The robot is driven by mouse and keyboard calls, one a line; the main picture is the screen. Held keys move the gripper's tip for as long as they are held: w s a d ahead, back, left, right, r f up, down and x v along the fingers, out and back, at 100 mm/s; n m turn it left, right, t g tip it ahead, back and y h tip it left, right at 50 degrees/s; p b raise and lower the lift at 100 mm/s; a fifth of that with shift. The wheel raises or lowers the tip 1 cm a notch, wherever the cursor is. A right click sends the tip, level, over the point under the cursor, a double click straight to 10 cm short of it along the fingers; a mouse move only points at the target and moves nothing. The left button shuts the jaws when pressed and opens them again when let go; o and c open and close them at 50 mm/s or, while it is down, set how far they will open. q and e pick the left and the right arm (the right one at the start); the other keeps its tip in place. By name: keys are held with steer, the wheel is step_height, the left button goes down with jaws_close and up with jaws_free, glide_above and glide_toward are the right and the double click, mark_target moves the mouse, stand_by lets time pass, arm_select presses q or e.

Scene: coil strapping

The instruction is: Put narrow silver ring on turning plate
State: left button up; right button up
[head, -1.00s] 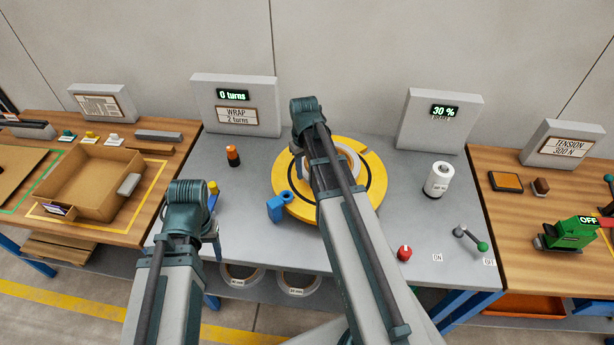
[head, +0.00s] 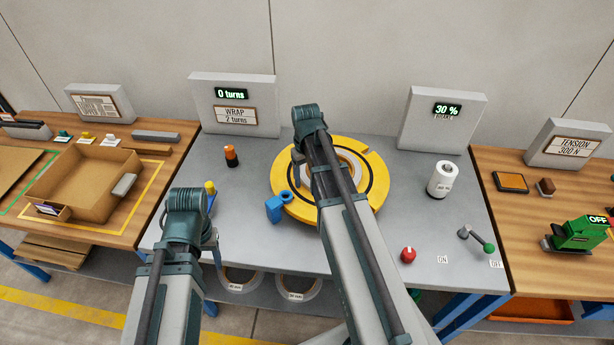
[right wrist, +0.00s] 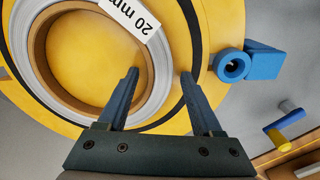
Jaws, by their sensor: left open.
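The silver ring (right wrist: 160,72), with a brown core and a "20 mm" label, lies flat on the yellow turning plate (right wrist: 207,62) in the right wrist view. In the head view the ring (head: 360,168) shows partly behind my right arm, on the turning plate (head: 378,190). My right gripper (right wrist: 160,75) is open, one finger on the inner side of the ring's band and one outside it, with gaps visible.
A blue block (head: 275,208) with a round end stands at the plate's front left edge. An orange-black cylinder (head: 231,156), a white spool (head: 442,179), a red knob (head: 408,255) and a green-tipped lever (head: 476,240) stand around.

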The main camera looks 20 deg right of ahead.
steer(key=shift+r, duration=0.15)
step_height(320, 180, up, 12)
steer(key=p, duration=1.2)
steer(key=s+a+n, duration=0.1)
steer(key=s+a, duration=0.6)
steer(key=a, duration=0.4)
steer(key=s+a+n+h, duration=0.1)
steer(key=s+a, duration=0.7)
steer(key=a, duration=0.3)
steer(key=shift+s+n, duration=0.3)
steer(key=shift+n, duration=0.1)
